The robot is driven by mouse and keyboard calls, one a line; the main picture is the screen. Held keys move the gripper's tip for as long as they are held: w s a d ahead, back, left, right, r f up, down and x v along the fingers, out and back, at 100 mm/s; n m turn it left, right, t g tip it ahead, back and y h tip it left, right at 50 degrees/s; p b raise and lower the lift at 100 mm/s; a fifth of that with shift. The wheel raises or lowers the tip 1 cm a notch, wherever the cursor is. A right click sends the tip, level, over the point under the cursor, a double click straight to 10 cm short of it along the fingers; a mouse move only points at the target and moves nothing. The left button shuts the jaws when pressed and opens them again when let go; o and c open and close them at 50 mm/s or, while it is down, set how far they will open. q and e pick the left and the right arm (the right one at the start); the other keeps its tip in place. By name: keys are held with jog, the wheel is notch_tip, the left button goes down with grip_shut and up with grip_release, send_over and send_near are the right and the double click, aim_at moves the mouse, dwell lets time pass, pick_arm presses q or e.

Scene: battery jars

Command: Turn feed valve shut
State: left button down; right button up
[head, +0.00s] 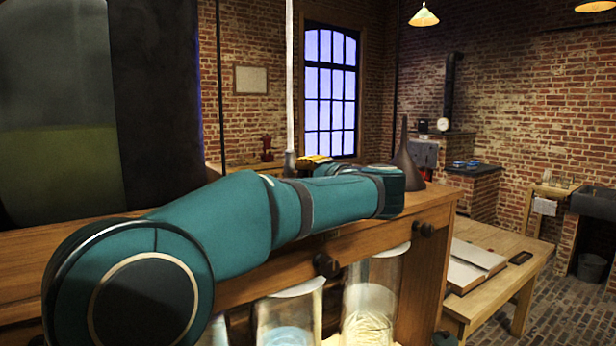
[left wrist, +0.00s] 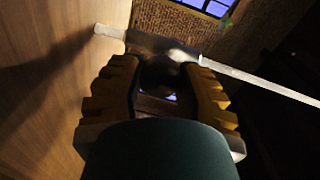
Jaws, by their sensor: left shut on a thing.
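A pale vertical pipe (head: 289,70) comes down to a grey fitting (head: 290,162) behind the wooden shelf top; I take this for the feed valve. My left arm reaches across from the left. My left gripper (head: 316,159) shows yellow fingers close to the fitting, partly hidden by the arm. In the left wrist view the ridged yellow fingers of my left gripper (left wrist: 168,78) close around a dark part of the valve (left wrist: 162,68), beside the pale pipe (left wrist: 255,80). The handle's angle cannot be told. My right gripper is not in view.
Glass jars (head: 370,310) stand below the wooden shelf (head: 430,205), which has dark knobs (head: 425,229) on its front. A dark funnel (head: 408,155) stands on the shelf's right end. A large dark panel (head: 150,100) blocks the left. A table (head: 520,275) holds an open book (head: 470,265).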

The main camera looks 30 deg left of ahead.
pick_arm(q)
jog(key=shift+r, duration=0.1)
jog(key=c, duration=0.5)
grip_release()
jog(key=v, duration=1.2)
